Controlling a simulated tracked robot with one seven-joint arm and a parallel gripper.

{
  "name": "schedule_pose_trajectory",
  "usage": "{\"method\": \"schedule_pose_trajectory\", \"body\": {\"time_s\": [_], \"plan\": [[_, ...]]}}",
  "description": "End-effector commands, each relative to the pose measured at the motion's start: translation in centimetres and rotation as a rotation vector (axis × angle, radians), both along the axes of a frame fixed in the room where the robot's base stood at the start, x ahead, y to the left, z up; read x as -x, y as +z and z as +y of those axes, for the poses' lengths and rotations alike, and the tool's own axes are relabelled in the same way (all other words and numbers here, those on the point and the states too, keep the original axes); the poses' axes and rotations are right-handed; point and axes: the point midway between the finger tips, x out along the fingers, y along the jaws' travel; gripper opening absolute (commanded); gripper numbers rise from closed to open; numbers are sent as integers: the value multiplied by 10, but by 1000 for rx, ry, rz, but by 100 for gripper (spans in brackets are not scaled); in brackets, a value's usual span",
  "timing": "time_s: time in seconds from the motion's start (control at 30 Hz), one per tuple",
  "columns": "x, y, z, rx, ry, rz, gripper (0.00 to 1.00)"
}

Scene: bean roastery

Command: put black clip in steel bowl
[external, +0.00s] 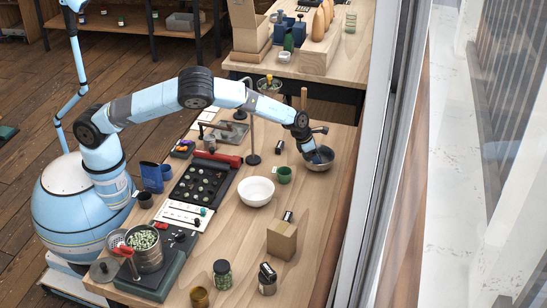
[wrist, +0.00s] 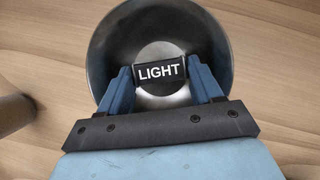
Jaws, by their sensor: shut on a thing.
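The steel bowl (external: 326,165) stands on the right side of the wooden table, near the window edge. It fills the upper middle of the wrist view (wrist: 215,50). My gripper (external: 316,156) reaches down at the bowl. In the wrist view my gripper (wrist: 159,73) has its two blue fingers shut on a small black clip (wrist: 160,82) with the word LIGHT in white. The clip appears over the bowl's inside, within its rim in the picture. I cannot tell how high it is above the bottom. The clip is hidden in the external view.
A green cup (external: 285,175) and a white bowl (external: 257,191) stand left of the steel bowl. Small black items lie at the back (external: 279,147) and nearer the front (external: 288,216). A cardboard box (external: 282,241) stands in front. A thin stand (external: 253,159) rises behind the white bowl.

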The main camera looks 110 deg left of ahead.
Motion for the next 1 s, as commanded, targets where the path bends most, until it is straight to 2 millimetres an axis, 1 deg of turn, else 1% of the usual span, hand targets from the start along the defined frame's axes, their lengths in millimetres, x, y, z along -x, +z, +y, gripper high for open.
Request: {"method": "schedule_pose_trajectory", "body": {"time_s": [0.13, 0.17, 0.27, 0.47, 0.63, 0.77, 1.0], "plan": [[0, -2, 0, 0, 0, 0, 32], [0, -2, 0, 0, 0, 0, 67], [0, -2, 0, 0, 0, 0, 76], [0, -1, 0, 0, -1, 0, 76], [3, 9, -2, 0, -1, 0, 76], [11, 26, -5, 0, 0, -1, 76], [29, 66, -13, 0, -2, -1, 76]]}}
